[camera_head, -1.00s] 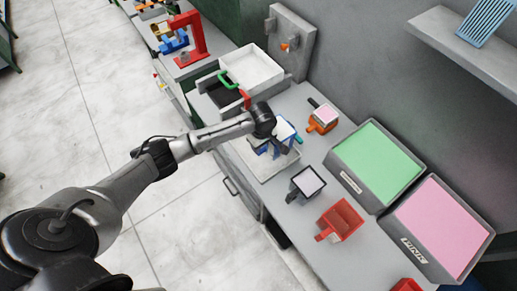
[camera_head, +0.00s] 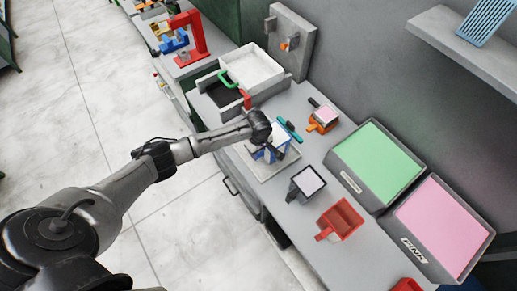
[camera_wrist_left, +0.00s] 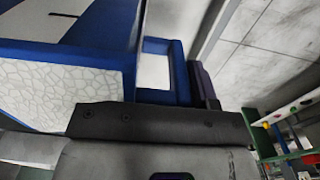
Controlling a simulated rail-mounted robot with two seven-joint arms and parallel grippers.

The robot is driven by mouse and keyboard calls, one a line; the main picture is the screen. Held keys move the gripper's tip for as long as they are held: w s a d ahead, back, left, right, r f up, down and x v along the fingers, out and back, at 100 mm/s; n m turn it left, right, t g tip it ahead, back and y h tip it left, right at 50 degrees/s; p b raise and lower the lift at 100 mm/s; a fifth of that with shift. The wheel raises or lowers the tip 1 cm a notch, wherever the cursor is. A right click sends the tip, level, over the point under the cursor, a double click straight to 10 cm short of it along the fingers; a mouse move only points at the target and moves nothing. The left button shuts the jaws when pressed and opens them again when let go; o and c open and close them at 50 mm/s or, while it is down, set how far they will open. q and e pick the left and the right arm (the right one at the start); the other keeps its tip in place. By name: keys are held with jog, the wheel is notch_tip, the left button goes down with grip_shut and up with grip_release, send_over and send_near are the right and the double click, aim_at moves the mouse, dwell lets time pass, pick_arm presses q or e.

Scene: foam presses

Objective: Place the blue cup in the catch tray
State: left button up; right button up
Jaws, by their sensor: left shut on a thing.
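The blue cup (camera_head: 258,155), with pale contents, is in my left gripper (camera_head: 272,151) over the pale, shallow catch tray (camera_head: 286,163) on the counter. My arm and gripper hide much of the cup. In the left wrist view, the cup's blue walls (camera_wrist_left: 112,52) and white cracked-pattern face fill the upper left, close against the dark gripper finger (camera_wrist_left: 155,120). The left gripper is shut on the cup. I cannot tell whether the cup's base touches the tray. My right gripper is not in view.
A teal-and-black tool (camera_head: 290,131) lies behind the tray. An orange cup (camera_head: 322,121), a dark cup (camera_head: 307,184) and a red cup (camera_head: 341,219) stand to the right. Green (camera_head: 377,161) and pink (camera_head: 440,225) bins line the wall. A white-topped box (camera_head: 251,70) stands behind left.

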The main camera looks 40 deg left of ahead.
pick_arm(q)
jog(key=o, duration=1)
jog(key=shift+f, duration=0.1)
notch_tip(320, 180, up, 12)
jog(key=shift+r+p, duration=0.15)
jog(key=shift+p, duration=0.25)
jog(key=s+d+f+m+t+h, duration=0.1)
jog(key=s+d+f+m, duration=0.2)
jog(key=s+d+m, duration=0.3)
jog(key=s+d+f+m+t+h, duration=0.1)
jog(key=s+d+f+m, duration=0.4)
jog(key=s, duration=0.4)
jog(key=s+r+m, duration=0.1)
jog(key=s+m, duration=0.1)
jog(key=s, duration=0.3)
jog(key=s+r+m+t+y, duration=0.1)
jog(key=s+r+m, duration=0.1)
jog(key=s, duration=0.3)
jog(key=s+a+r+m, duration=0.1)
jog(key=s+r+m, duration=0.1)
jog(key=s, duration=0.3)
jog(key=shift+a+r+t+y, duration=0.1)
jog(key=shift+t+y, duration=0.2)
jog(key=shift+y, duration=0.1)
